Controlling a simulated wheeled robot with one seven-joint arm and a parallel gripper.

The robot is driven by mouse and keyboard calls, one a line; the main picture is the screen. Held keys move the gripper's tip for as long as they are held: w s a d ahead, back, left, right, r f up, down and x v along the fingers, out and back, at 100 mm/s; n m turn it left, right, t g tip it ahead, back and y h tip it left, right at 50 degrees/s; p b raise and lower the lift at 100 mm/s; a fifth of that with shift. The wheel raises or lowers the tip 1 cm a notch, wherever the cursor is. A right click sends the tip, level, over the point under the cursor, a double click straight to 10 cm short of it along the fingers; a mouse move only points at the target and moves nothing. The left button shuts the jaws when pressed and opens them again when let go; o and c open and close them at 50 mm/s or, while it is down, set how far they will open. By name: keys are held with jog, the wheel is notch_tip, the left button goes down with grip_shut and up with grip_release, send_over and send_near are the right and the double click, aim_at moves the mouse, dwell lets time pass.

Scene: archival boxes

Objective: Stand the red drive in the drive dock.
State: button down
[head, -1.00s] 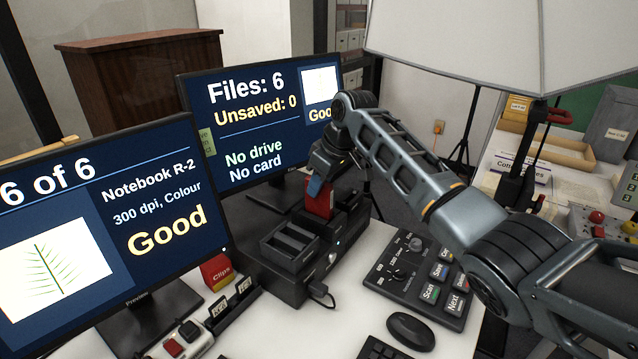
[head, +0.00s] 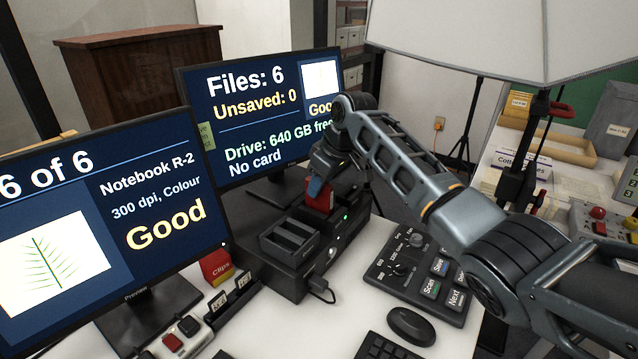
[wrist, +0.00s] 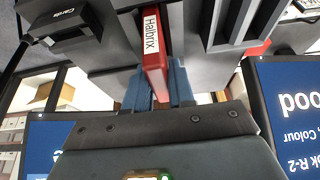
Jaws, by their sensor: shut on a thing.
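The red drive (head: 318,196) stands upright in the drive dock (head: 340,236), its lower part hidden in the slot. A green light shows on the dock beside it. In the wrist view the drive (wrist: 153,50) bears a white "Halbrix" label and sits between the blue fingers of my gripper (wrist: 158,88). My gripper (head: 316,186) is shut on the drive's upper part from above. The right monitor (head: 262,118) reads "Drive: 640 GB free" and "No card".
An empty slotted holder (head: 290,240) sits left of the drive. A control panel (head: 425,272) and a mouse (head: 411,327) lie to the right. The left monitor (head: 100,215) and a red clips box (head: 215,267) stand left.

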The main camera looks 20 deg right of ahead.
jog(key=shift+f, duration=0.1)
jog(key=c, duration=0.9)
grip_release()
jog(key=shift+b+v, duration=0.3)
jog(key=shift+v, duration=3.6)
